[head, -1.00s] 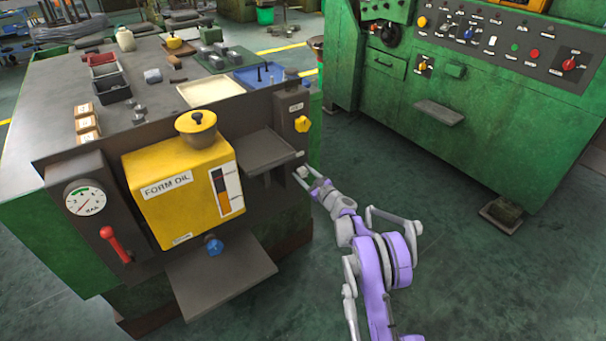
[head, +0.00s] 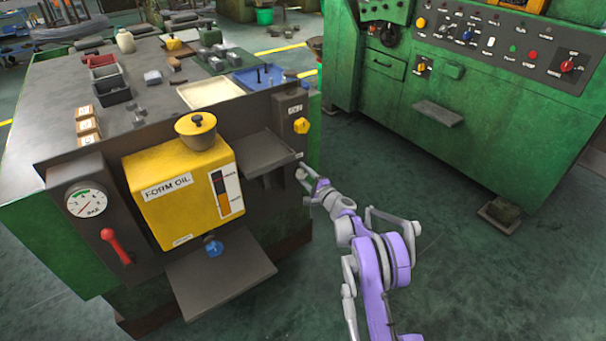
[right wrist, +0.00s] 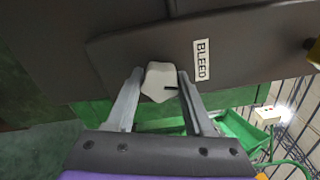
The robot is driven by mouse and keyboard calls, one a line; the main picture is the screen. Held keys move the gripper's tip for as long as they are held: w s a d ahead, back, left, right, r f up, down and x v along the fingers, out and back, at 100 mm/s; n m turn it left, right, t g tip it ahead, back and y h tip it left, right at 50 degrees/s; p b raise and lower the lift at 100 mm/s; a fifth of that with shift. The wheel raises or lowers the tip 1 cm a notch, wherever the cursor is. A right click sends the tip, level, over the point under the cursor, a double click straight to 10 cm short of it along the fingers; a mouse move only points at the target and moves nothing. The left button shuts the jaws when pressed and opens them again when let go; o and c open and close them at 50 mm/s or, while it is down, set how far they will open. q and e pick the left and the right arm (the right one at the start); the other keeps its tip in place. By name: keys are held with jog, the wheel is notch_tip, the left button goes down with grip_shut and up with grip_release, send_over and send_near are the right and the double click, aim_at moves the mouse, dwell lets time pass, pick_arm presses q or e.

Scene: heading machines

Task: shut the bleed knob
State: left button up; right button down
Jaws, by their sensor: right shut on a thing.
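The bleed knob (right wrist: 160,80) is pale grey and many-sided, with a short dark mark on its right side. In the right wrist view it sits on a dark panel beside a white label (right wrist: 202,60) reading BLEED. My right gripper (right wrist: 158,92) has one finger on each side of the knob and is shut on it. In the head view my right gripper (head: 304,176) is at the right side of the dark machine front, below the yellow knob (head: 301,125); the bleed knob is too small to make out clearly there. My left gripper is not in view.
The yellow FORM OIL tank (head: 185,190), a blue knob (head: 213,247), a dark shelf (head: 220,280) and a red lever (head: 115,245) lie to the left. A small dark tray (head: 268,155) juts out near my gripper. Open floor (head: 460,260) lies to the right.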

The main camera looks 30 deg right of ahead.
jog(key=shift+n, duration=1.6)
jog(key=shift+c, duration=1.4)
grip_release()
jog(key=shift+s, duration=0.1)
jog(key=s+p, duration=0.1)
jog(key=s, duration=0.9)
jog(key=shift+s+d, duration=0.3)
jog(key=shift+d, duration=0.15)
